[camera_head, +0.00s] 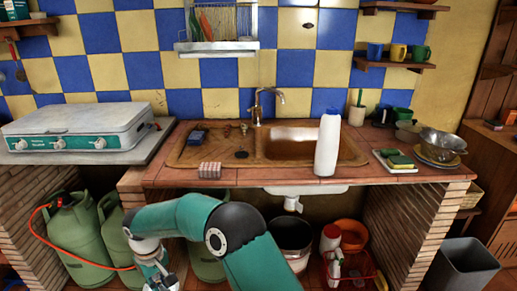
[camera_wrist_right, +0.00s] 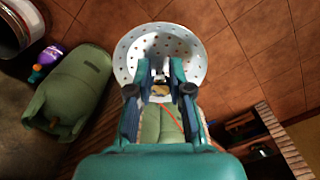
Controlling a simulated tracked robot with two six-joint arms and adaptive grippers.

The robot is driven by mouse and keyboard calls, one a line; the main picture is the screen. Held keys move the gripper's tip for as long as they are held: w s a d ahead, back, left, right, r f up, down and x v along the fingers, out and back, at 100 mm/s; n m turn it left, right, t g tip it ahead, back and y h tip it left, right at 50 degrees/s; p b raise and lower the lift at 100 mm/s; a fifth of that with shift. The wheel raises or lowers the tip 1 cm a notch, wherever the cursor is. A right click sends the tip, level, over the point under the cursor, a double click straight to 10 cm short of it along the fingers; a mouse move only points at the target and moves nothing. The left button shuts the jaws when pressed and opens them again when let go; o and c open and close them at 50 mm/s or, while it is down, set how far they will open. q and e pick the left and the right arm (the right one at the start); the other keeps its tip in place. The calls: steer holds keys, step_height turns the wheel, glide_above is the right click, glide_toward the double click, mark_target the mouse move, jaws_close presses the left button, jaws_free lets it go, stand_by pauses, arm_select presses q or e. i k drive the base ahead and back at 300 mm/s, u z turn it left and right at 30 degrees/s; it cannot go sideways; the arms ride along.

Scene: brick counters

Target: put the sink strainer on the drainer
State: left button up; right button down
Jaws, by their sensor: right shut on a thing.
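The strainer (camera_wrist_right: 195,48), a pale metal bowl full of small holes, shows in the right wrist view. My right gripper (camera_wrist_right: 160,78) is shut on its near rim. The fingers hide part of that rim. In the head view my right forearm bends left and down in front of the counter, and the strainer in its jaws is out of sight. The brown drainer (camera_head: 200,151) is the flat part left of the sink basin (camera_head: 300,141). A small dark blue item (camera_head: 197,137) and a black disc (camera_head: 241,154) lie on it. My left gripper is not in view.
A tall white bottle (camera_head: 327,145) stands at the basin's front edge. A striped block (camera_head: 210,170) sits at the counter front. A metal colander (camera_head: 443,142) on plates stands at right. Green gas bottles (camera_head: 75,237) stand below the counter. The drainer's middle is mostly clear.

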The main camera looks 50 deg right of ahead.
mark_target(218, 155)
steer(key=z, duration=0.15)
steer(key=i, duration=0.6)
steer(key=z, duration=0.55)
